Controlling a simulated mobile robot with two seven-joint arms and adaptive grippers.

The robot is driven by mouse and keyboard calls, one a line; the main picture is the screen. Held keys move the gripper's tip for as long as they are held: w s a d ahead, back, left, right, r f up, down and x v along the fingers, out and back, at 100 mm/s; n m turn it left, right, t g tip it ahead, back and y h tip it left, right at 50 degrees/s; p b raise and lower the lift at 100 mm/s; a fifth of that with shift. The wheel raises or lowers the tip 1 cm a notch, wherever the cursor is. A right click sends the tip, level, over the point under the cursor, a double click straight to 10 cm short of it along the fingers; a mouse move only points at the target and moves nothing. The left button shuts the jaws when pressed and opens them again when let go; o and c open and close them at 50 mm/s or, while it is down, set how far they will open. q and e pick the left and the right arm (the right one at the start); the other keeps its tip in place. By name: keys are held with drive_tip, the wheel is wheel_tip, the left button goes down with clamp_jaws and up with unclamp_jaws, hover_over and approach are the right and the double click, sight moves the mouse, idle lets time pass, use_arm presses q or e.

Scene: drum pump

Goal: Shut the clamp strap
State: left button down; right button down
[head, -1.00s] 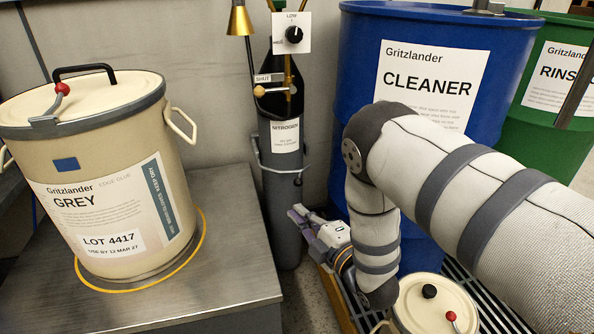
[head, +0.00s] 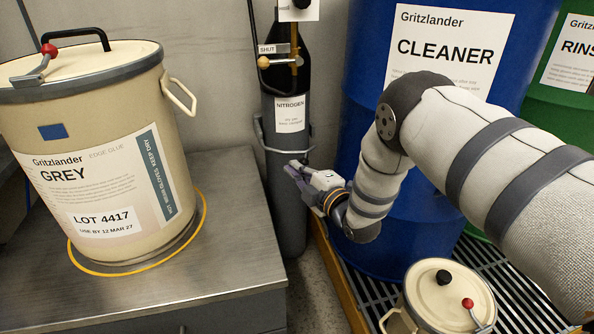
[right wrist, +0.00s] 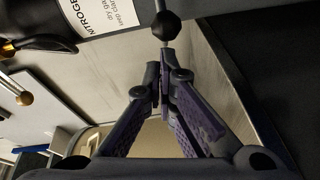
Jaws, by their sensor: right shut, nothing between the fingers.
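The clamp strap (head: 258,132) is a thin grey band around the front of the dark nitrogen cylinder (head: 288,195). Its right end lies close to my right gripper (head: 291,168), and I cannot tell in the head view whether it is latched. My right gripper is shut and empty, just below the strap at the cylinder's front. In the right wrist view the closed fingertips (right wrist: 164,78) sit just short of a black ball knob (right wrist: 165,27) on a thin metal rod. A gap shows between them. My left gripper is not in view.
A grey glue drum (head: 105,215) stands on a metal cabinet (head: 215,255) at left. A blue cleaner drum (head: 360,55) stands behind my right arm. A small cream pail (head: 440,300) sits on a grating (head: 510,290). Bare floor shows between cabinet and grating.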

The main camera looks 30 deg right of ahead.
drive_tip(key=d, duration=0.1)
drive_tip(key=d+n+y, duration=0.1)
drive_tip(key=d, duration=0.1)
drive_tip(key=d+y, duration=0.1)
drive_tip(key=shift+w+d, duration=0.25)
drive_tip(key=shift+w, duration=0.05)
